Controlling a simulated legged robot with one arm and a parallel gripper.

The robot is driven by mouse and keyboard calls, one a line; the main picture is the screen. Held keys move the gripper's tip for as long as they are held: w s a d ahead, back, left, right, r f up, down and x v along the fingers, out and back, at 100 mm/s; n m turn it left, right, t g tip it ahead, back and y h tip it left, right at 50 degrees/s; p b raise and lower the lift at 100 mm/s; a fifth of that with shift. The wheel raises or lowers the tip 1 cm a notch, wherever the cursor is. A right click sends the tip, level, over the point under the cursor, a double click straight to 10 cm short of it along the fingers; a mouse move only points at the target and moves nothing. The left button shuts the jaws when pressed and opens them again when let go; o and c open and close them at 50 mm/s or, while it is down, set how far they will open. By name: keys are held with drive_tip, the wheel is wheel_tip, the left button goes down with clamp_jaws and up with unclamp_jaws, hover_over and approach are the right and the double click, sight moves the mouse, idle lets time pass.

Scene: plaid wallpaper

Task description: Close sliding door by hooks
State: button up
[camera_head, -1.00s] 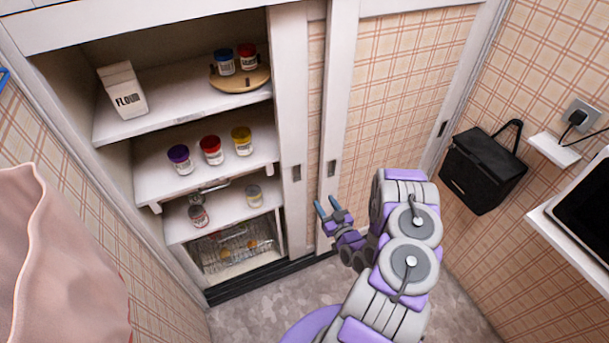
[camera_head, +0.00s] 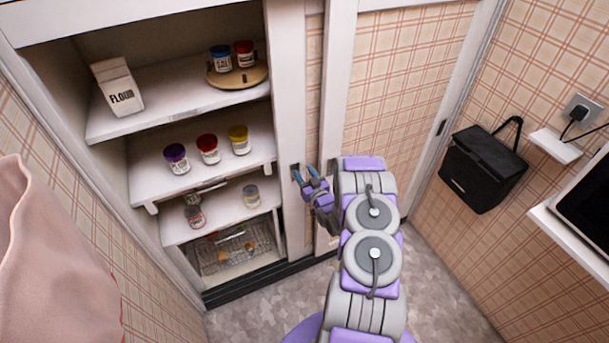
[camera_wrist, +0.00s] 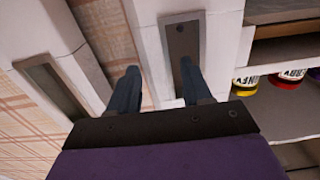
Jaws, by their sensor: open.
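The cabinet's sliding doors have white frames and plaid panels. The left part of the cabinet stands open, showing shelves. The door edge beside the opening (camera_head: 287,110) carries a dark recessed handle (camera_wrist: 184,52). A second door frame to its right (camera_head: 335,90) has another dark recessed handle (camera_wrist: 55,88). My gripper (camera_head: 305,173) is open and empty, in front of the first handle, which it partly hides in the head view. In the wrist view my two blue-grey fingers (camera_wrist: 160,88) point at the door; the right fingertip overlaps the handle's lower part. I cannot tell whether it touches.
Shelves hold a flour carton (camera_head: 118,88), several jars (camera_head: 208,149) and a round wooden board (camera_head: 238,77). A wire basket (camera_head: 235,248) sits at the bottom. A black bag (camera_head: 483,168) hangs on the right wall, near a small white shelf (camera_head: 555,146). Pink cloth (camera_head: 60,265) hangs at left.

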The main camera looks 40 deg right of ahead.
drive_tip(key=shift+w+d, duration=0.1)
drive_tip(key=shift+w, duration=0.1)
clamp_jaws()
idle(0.4)
